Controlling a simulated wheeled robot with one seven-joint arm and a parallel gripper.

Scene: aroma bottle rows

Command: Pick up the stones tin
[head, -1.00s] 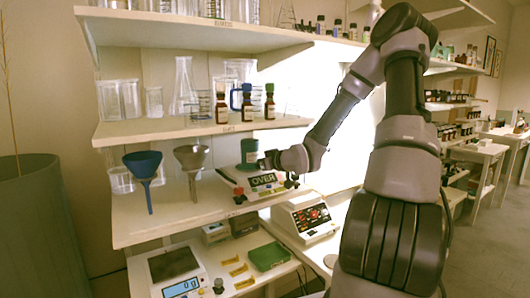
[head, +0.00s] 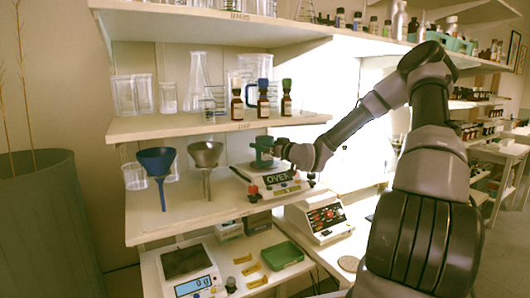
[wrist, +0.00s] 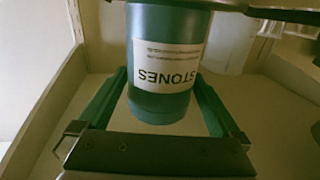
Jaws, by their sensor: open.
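The stones tin (head: 263,160) is a dark green cylinder that stands on the white scale on the middle shelf. In the wrist view the tin (wrist: 160,85) carries a white label reading STONES, upside down in the picture. My gripper (head: 268,147) is at the tin from the right in the head view. In the wrist view my gripper (wrist: 160,80) is open, with one green finger on each side of the tin. Small gaps show beside the tin, so the fingers look apart from it. The tin's far end is cut off.
The white scale (head: 276,189) reads OVER. Blue (head: 157,162) and grey (head: 206,155) funnels stand to its left. Brown bottles (head: 263,104) and glassware line the shelf above. Below are another scale (head: 185,262), a green box (head: 282,256) and a device (head: 320,217).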

